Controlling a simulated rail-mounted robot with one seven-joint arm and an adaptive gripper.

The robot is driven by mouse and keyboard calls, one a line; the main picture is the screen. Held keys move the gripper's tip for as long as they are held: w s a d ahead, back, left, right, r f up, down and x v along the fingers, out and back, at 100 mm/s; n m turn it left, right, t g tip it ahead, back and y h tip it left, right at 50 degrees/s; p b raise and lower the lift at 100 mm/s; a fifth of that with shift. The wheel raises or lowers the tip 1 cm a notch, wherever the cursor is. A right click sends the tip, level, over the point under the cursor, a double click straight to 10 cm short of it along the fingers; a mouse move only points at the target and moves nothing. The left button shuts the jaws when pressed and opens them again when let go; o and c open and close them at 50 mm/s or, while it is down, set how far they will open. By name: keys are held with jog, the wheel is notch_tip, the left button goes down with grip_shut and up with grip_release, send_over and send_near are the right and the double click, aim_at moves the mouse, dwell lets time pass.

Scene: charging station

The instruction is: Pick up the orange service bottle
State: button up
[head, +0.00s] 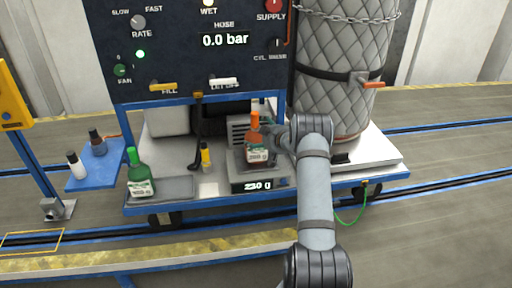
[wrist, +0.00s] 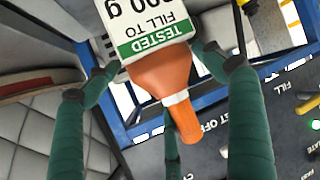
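The orange service bottle (head: 254,142) stands upright on the scale (head: 258,182) on the cart, with a white label and an orange cap. In the wrist view the orange bottle (wrist: 160,68) lies between the green fingers of my gripper (wrist: 155,58), its neck toward the camera. A finger is on each side of the body and another shows behind the neck. The fingertips are very close to the bottle's sides; whether they press on it is unclear. In the head view my gripper (head: 272,137) is at the bottle's right side, partly hidden by my arm.
The scale display reads 230 g. A green bottle (head: 140,174) and a small yellow bottle (head: 206,156) stand to the left. A blue shelf (head: 90,172) holds two small bottles. The control panel (head: 195,60) rises behind, and a quilted tank (head: 342,75) stands to the right.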

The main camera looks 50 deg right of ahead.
jog(key=c, duration=1.5)
jog(key=shift+c, duration=0.3)
jog(key=shift+r, duration=0.15)
